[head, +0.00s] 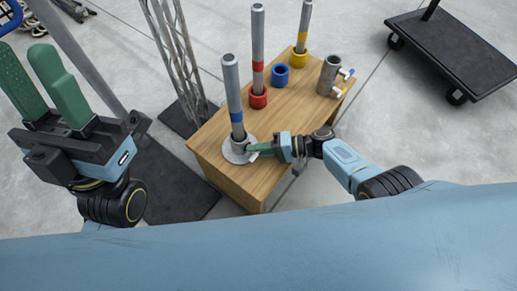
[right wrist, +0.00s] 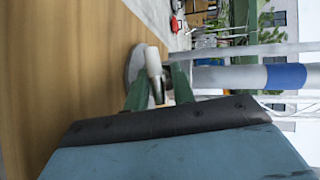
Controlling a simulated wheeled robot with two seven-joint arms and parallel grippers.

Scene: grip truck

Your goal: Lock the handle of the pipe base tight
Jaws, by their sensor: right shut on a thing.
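The pipe base (head: 232,155) is a round grey disc at the near end of the wooden table. A grey pipe (head: 233,85) with a blue band stands upright in it. The band also shows in the right wrist view (right wrist: 286,77). My right gripper (head: 254,151) is low beside the base, shut on its pale handle (right wrist: 153,62), which shows between the green fingers in the right wrist view. The fingers partly hide the handle and how far it is turned. My left gripper (head: 28,62) is open and empty, raised at the far left, away from the table.
On the wooden table (head: 207,145) stand pipes with a red base (head: 258,98) and a yellow base (head: 299,59), a loose blue ring (head: 281,74) and a grey pipe fitting (head: 328,75). A metal truss (head: 181,60) rises left of the table. A black cart (head: 460,55) is at upper right.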

